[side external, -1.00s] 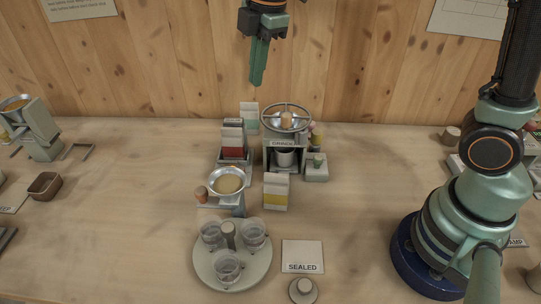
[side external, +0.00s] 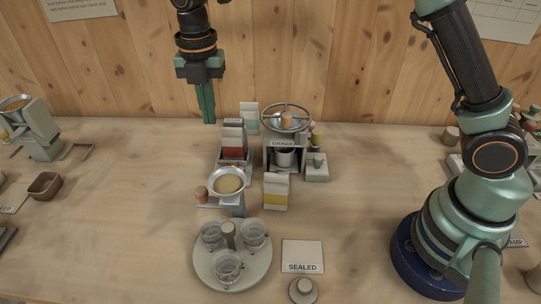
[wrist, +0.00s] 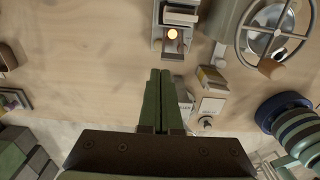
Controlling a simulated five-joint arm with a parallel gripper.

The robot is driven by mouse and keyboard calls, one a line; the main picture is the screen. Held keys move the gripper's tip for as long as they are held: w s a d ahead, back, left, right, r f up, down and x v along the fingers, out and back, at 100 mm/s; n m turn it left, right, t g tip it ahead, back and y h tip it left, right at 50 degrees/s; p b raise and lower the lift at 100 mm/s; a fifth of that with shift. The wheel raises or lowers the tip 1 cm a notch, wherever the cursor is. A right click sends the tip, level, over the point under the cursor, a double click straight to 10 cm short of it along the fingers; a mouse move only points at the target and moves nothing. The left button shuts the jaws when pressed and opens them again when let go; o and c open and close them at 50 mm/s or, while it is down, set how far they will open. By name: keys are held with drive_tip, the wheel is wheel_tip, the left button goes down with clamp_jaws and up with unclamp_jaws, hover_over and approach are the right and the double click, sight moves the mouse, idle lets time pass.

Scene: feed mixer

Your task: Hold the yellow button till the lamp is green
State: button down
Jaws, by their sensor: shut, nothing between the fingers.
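My gripper (side external: 208,103) is in the air at the upper left of the side view, pointing down, behind and left of the grinder. Its two green fingers are together and empty; they also show in the wrist view (wrist: 160,100). I cannot clearly pick out a yellow button. A small yellowish-olive rounded piece (side external: 317,141) shows beside the grinder, partly hidden by a green-topped block (side external: 317,168).
The grinder (side external: 286,142) has a metal handwheel on top. A silver bowl (side external: 228,181), a yellow-banded carton (side external: 276,192) and a round tray (side external: 232,283) of glass cups stand in front. A SEALED card (side external: 302,256) lies nearby. The table is clear at left centre.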

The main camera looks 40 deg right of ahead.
drive_tip(key=shift+f, duration=0.1)
approach(217, 162)
drive_tip(key=s+a+f, duration=0.1)
drive_tip(key=s+f, duration=0.2)
drive_tip(key=s+a+f, duration=0.1)
drive_tip(key=s, duration=0.1)
drive_tip(key=shift+s+a+f, duration=0.1)
drive_tip(key=shift+a+f, duration=0.2)
